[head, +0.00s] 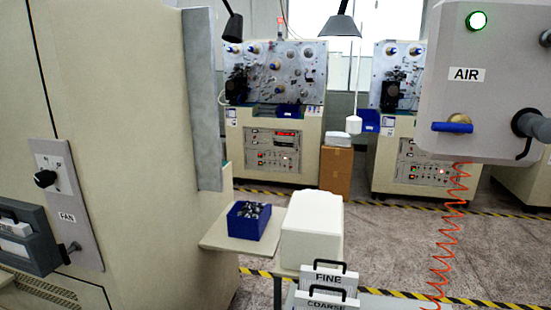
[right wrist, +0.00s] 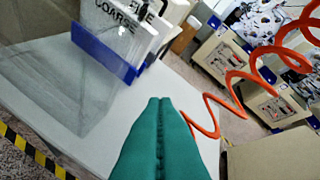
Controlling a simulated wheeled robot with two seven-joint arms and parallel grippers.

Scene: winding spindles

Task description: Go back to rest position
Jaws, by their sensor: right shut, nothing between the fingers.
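My right gripper (right wrist: 160,102) shows in the right wrist view. Its two teal fingers are pressed together with nothing between them. It is above a white tabletop (right wrist: 60,62), apart from the COARSE holder (right wrist: 112,22) and the FINE holder behind it. An orange coiled hose (right wrist: 205,108) passes to the right of the fingers. Neither gripper shows in the head view, and my left gripper is in no view.
In the head view, the AIR panel (head: 450,110) hangs at right with a lit green lamp. The FAN panel (head: 68,215) is on the large cabinet at left. A blue bin (head: 248,225) stands beside a white block (head: 312,230). Machines (head: 275,110) stand behind open floor.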

